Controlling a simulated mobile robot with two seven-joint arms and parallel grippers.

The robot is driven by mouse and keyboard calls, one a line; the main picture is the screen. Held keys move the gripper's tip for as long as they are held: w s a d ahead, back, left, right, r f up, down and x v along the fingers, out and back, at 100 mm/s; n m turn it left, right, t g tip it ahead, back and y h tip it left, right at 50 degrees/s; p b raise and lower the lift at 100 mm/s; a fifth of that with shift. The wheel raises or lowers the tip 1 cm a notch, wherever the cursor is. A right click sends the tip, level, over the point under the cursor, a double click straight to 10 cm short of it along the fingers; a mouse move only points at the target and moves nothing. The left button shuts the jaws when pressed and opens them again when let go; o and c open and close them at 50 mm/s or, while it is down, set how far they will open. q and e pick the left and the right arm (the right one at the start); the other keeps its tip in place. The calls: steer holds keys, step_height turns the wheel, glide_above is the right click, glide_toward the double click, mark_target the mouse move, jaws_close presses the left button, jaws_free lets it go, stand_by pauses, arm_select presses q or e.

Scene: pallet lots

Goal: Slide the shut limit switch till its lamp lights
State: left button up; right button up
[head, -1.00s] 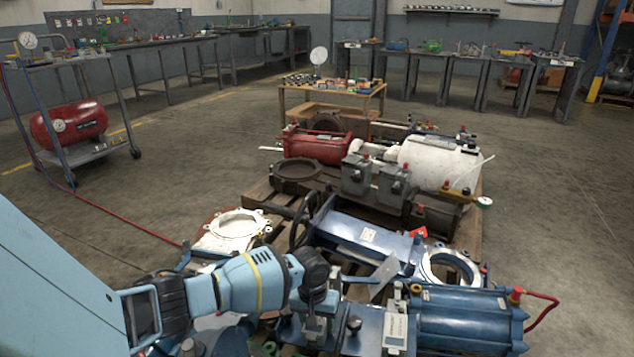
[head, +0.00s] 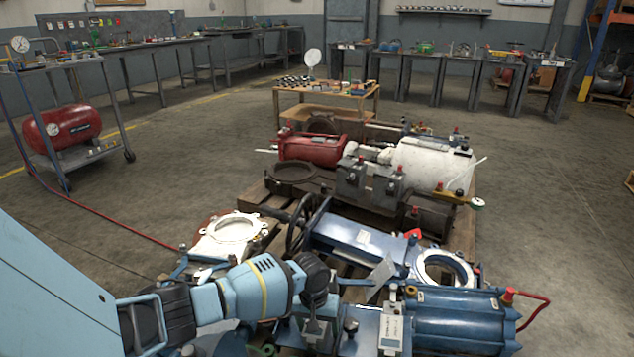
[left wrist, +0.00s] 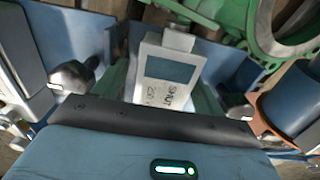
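The shut limit switch (left wrist: 170,68) is a pale box with a dark blue-grey window and the word SHUT on its face. No lit lamp shows on it. My left gripper (head: 316,328) is down at the blue actuator's plate (head: 359,332). In the left wrist view its greenish fingers stand close against both sides of the switch, and it looks shut on it. In the head view my gripper and wrist hide most of this switch. A second pale switch box (head: 391,332) sits to the right on the same plate. My right gripper is in neither view.
Black knobs (left wrist: 72,76) (left wrist: 236,106) stand on either side of the switch. A blue cylinder (head: 457,322) with a red hose lies to the right. A green ring flange (left wrist: 285,25) lies beyond the switch. A pallet of red and white actuators (head: 425,165) stands farther back.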

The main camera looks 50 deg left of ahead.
arm_select(q)
steer(key=shift+r, duration=0.1)
steer(key=r+p, duration=0.1)
steer(key=r, duration=0.1)
steer(key=r+p, duration=0.1)
steer(key=r, duration=0.1)
steer(key=r+p, duration=0.1)
steer(key=r, duration=0.1)
steer(key=shift+s+a+r+p, duration=0.15)
steer(key=shift+a+r+p, duration=0.1)
steer(key=shift+r+p, duration=0.1)
steer(key=shift+r, duration=0.55)
steer(key=shift+s+f, duration=0.1)
